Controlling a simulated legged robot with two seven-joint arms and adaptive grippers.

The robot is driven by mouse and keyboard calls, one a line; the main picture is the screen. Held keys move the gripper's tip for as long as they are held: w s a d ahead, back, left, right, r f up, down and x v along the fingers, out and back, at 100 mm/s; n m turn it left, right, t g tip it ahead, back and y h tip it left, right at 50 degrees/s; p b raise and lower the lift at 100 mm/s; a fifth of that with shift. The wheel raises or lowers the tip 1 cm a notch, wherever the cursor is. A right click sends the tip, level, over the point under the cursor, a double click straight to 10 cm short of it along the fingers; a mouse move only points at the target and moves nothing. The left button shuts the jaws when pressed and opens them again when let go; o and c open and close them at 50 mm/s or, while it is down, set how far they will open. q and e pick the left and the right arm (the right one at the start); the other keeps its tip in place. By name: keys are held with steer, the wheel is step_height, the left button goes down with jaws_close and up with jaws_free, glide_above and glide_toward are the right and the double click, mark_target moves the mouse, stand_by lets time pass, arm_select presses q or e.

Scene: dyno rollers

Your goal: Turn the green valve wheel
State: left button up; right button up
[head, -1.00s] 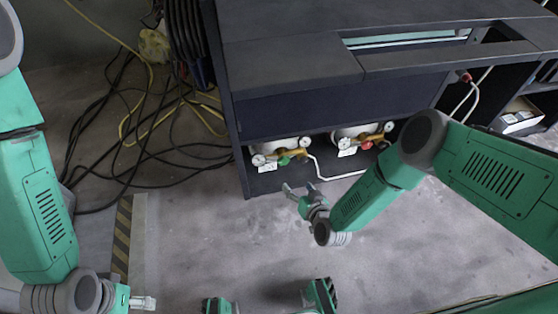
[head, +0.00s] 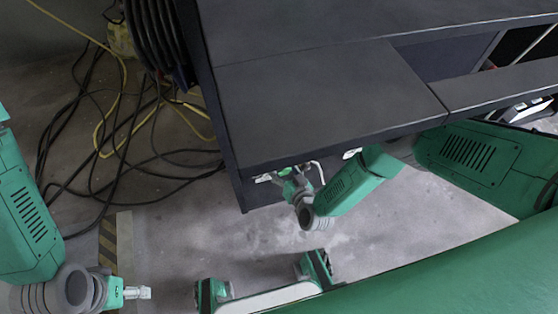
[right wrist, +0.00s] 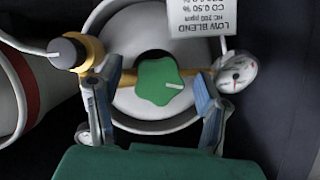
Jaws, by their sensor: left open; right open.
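The green valve wheel (right wrist: 160,82) sits at the front of a pale gas cylinder (right wrist: 132,104) in the right wrist view, with a white mark on its face. My right gripper (right wrist: 153,112) is open, its two fingers on either side of the wheel and apart from it in the picture. How deep the fingers reach cannot be told. In the head view my right gripper (head: 290,180) is under the front edge of the dark bench, which hides the wheel. My left gripper (head: 138,293) is open and empty, low at the left above the floor.
A brass fitting with a hose (right wrist: 75,53) is left of the wheel and a gauge (right wrist: 237,72) is right. A white label (right wrist: 200,18) hangs above. The dark bench (head: 310,100) overhangs the cylinders. Cables (head: 120,130) lie on the floor at left.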

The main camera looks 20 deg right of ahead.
arm_select(q)
steer(key=shift+w, duration=0.3)
arm_select(e)
steer(key=shift+w+f, duration=0.1)
steer(key=shift+w, duration=0.2)
arm_select(q)
steer(key=shift+d, duration=0.1)
arm_select(e)
steer(key=shift+d, duration=0.1)
steer(key=shift+c, duration=1.3)
steer(key=c, duration=0.9)
steer(key=shift+c, duration=0.2)
